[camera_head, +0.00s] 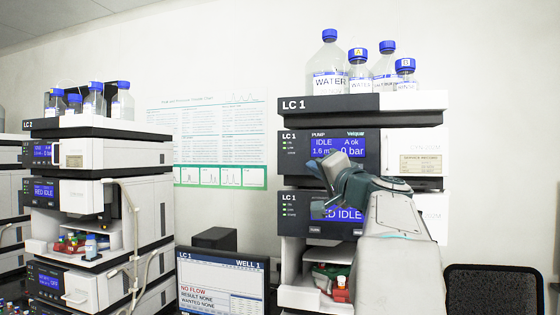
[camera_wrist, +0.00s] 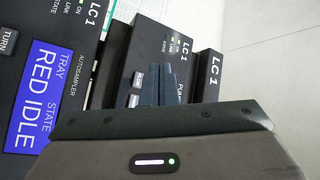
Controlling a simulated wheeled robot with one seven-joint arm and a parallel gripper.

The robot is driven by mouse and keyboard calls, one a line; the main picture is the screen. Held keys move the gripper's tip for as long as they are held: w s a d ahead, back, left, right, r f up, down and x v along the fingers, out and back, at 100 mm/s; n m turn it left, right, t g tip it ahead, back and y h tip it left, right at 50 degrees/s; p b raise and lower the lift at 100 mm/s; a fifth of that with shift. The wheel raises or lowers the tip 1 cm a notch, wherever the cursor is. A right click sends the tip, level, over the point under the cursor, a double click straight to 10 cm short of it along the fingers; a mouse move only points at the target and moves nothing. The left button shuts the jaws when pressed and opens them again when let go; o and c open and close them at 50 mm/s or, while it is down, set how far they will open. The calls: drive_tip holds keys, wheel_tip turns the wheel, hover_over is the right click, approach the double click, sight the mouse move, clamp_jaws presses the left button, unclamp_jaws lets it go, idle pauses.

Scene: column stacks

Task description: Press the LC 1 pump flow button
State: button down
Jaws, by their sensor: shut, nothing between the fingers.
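The LC 1 pump module (camera_head: 386,155) is the upper unit of the right-hand stack. Its blue display (camera_head: 338,146) reads IDLE, A ok and 0 bar, and the flow figure is partly covered. In the wrist view, turned sideways, the pump's dark front (camera_wrist: 152,45) carries small pale buttons (camera_wrist: 138,76) just left of my fingers. Their labels are too small to read surely, so I cannot tell which is flow. My gripper (camera_head: 323,168) is shut and empty at the pump's lower front; its fingers (camera_wrist: 167,84) show side by side. Whether they touch the panel is unclear.
The LC 1 autosampler (camera_head: 296,205), reading RED IDLE, sits below the pump, partly behind my arm. Solvent bottles (camera_head: 329,65) stand on top. A monitor (camera_head: 222,282) stands at lower left, and the LC 2 stack (camera_head: 98,190) is farther left.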

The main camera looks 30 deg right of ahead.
drive_tip(key=w+d, duration=0.2)
drive_tip(key=shift+w+d, duration=0.15)
drive_tip(key=shift+d, duration=0.2)
drive_tip(key=shift+w+d, duration=0.1)
idle(1.9)
drive_tip(key=shift+w+d, duration=0.25)
drive_tip(key=shift+w+d+b, duration=0.25)
drive_tip(key=shift+b, duration=0.05)
idle(0.8)
drive_tip(key=shift+s, duration=0.1)
drive_tip(key=shift+s+a+b, duration=0.45)
drive_tip(key=shift+a+b, duration=0.1)
drive_tip(key=shift+b, duration=0.15)
